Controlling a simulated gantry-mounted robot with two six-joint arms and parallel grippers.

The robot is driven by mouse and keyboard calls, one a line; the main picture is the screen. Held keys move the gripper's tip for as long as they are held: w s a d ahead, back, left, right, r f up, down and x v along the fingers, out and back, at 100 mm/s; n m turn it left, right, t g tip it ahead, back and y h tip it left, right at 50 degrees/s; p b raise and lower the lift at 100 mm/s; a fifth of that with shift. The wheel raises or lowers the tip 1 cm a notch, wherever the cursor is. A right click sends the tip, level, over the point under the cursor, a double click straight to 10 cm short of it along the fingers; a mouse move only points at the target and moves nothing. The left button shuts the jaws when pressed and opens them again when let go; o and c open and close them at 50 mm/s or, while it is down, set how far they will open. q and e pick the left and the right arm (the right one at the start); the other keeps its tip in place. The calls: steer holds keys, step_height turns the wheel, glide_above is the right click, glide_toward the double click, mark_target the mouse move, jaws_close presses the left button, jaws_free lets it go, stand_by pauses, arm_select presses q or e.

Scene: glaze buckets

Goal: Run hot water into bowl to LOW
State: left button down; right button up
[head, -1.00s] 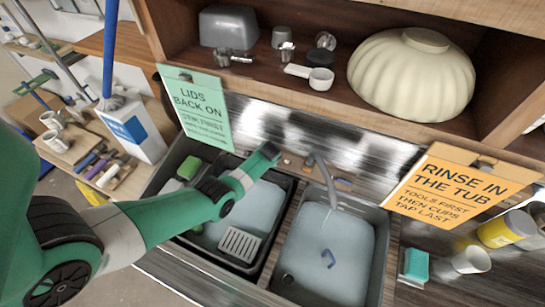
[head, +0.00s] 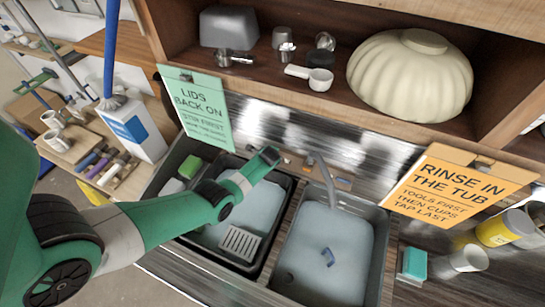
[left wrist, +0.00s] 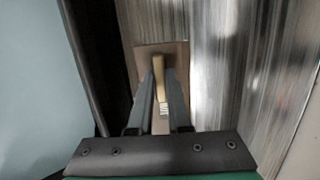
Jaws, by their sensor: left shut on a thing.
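My left gripper (head: 272,155) is at the back of the sink, left of the tap spout. In the left wrist view its two fingers (left wrist: 160,100) are closed on a narrow brass-coloured lever (left wrist: 158,78) in front of a brown plate (left wrist: 180,55). The curved grey tap spout (head: 324,177) hangs over the right sink bowl (head: 379,255). Pale blue-grey water (head: 325,235) lies in this bowl, with a small dark blue mark in it. I cannot tell clearly whether water runs from the spout. My right gripper is not in view.
A green sign (head: 197,105) and an orange sign (head: 440,195) stand behind the sink. A teal sponge (head: 413,264) and cups are at the right.

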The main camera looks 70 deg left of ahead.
arm_select(q)
steer(key=shift+f, duration=0.1)
steer(key=c, duration=0.9)
jaws_free()
steer(key=shift+o, duration=0.2)
steer(key=p+v, duration=1.1)
steer(key=shift+d+r, duration=0.15)
steer(key=shift+r, duration=0.2)
steer(key=shift+f, duration=0.1)
